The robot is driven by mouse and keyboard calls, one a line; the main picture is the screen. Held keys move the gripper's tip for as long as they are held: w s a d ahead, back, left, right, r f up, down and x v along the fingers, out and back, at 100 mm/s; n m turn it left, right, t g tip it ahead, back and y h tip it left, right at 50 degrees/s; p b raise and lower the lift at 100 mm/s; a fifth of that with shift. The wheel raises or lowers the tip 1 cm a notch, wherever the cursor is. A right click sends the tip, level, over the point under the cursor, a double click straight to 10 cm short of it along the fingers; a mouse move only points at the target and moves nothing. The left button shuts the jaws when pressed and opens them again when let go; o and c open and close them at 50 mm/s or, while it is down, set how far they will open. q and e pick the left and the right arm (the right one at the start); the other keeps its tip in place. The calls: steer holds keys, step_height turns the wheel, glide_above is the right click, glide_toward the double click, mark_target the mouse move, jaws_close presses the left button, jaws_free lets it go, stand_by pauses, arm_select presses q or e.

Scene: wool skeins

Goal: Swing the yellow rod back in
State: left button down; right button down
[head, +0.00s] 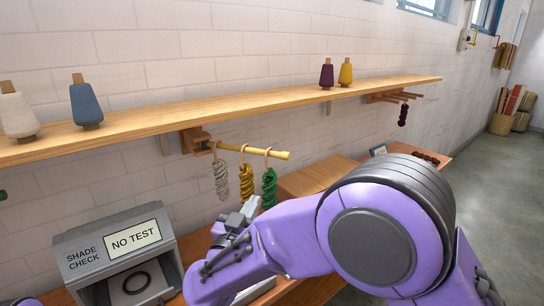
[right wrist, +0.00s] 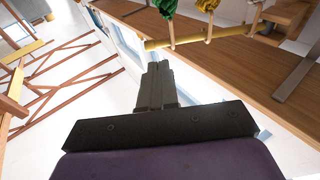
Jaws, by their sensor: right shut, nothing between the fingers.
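The yellow rod (head: 229,147) sticks out at an angle from a wooden bracket (head: 195,140) under the shelf. A grey skein (head: 221,180), a yellow skein (head: 246,182) and a green skein (head: 269,187) hang from it on loops. My right gripper (head: 252,204) is low, just below the green skein, shut and empty. In the right wrist view, the shut fingers (right wrist: 158,68) point at the free end of the yellow rod (right wrist: 190,39); I cannot tell the gap between them. The green skein (right wrist: 168,7) and yellow skein (right wrist: 207,5) show there too. My left gripper is not in view.
The wooden shelf (head: 240,102) above carries several cones of yarn. A second rack (head: 392,96) with a dark skein is further right. A grey shade-check box (head: 115,250) reading "NO TEST" stands at lower left. A wooden box (head: 312,178) lies behind my right arm.

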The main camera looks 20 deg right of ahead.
step_height(320, 180, up, 2)
steer(key=p, duration=0.6)
glide_toward(275, 156)
steer(key=shift+h, duration=0.3)
steer(key=x, duration=0.6)
steer(key=shift+w+d+f, duration=0.1)
steer(key=shift+w+d, duration=0.1)
steer(key=shift+w, duration=0.2)
